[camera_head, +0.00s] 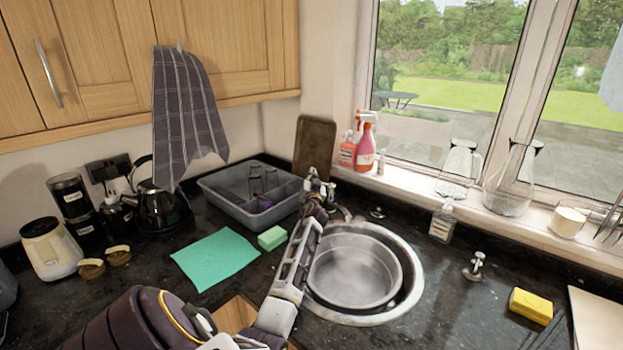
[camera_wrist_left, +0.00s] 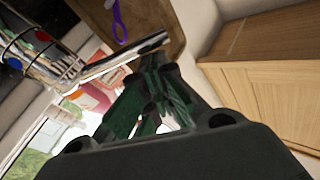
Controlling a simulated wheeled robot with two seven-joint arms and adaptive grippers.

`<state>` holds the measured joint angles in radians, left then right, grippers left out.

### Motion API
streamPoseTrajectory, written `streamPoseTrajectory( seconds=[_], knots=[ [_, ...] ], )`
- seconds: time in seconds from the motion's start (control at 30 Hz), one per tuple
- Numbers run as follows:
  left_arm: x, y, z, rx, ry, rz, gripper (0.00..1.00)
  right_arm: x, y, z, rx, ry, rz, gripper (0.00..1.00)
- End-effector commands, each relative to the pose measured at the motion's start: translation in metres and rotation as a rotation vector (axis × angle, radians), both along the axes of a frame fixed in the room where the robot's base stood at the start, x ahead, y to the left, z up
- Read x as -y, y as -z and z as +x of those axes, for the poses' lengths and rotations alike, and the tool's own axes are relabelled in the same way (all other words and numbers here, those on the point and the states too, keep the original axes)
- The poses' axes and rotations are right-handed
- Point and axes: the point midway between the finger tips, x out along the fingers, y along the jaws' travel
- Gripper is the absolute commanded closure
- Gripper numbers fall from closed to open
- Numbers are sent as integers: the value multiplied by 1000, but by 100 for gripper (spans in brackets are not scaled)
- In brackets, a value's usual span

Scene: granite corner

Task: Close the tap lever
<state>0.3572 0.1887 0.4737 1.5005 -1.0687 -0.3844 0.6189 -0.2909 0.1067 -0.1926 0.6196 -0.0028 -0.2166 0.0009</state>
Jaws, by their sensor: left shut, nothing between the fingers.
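The chrome tap (camera_head: 314,177) stands behind the round steel sink (camera_head: 345,297), partly hidden by my left arm and gripper. In the left wrist view, the tap body (camera_wrist_left: 40,58) with a red and a blue dot is at the upper left. A chrome bar (camera_wrist_left: 125,56), apparently the tap lever, runs from it across the picture, just beyond my fingers. My left gripper (camera_head: 318,200) is at the tap, shut and empty; its dark fingers also show in the left wrist view (camera_wrist_left: 155,112). I cannot tell whether they touch the lever. My right gripper is out of view.
A grey basin (camera_head: 232,212) and a green sponge (camera_head: 271,238) lie left of the tap. A brown board (camera_head: 314,147) leans behind it. A spray bottle (camera_head: 364,150) stands on the windowsill. A teal cloth (camera_head: 213,258) lies on the counter.

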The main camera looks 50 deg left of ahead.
Motion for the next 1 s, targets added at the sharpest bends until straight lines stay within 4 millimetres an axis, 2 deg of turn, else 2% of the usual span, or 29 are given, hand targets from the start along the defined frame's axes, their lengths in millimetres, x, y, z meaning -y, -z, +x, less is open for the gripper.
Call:
streamPoseTrajectory(
  seconds=[0.2, 0.47, 1.0],
  knots=[
    [-3, -16, 3, 2, 2, -1, 100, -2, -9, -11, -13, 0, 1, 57],
    [-8, -37, 8, 3, 3, 0, 100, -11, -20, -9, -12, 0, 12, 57],
    [28, -28, -22, 2, 5, -1, 100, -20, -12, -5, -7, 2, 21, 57]
  ],
)
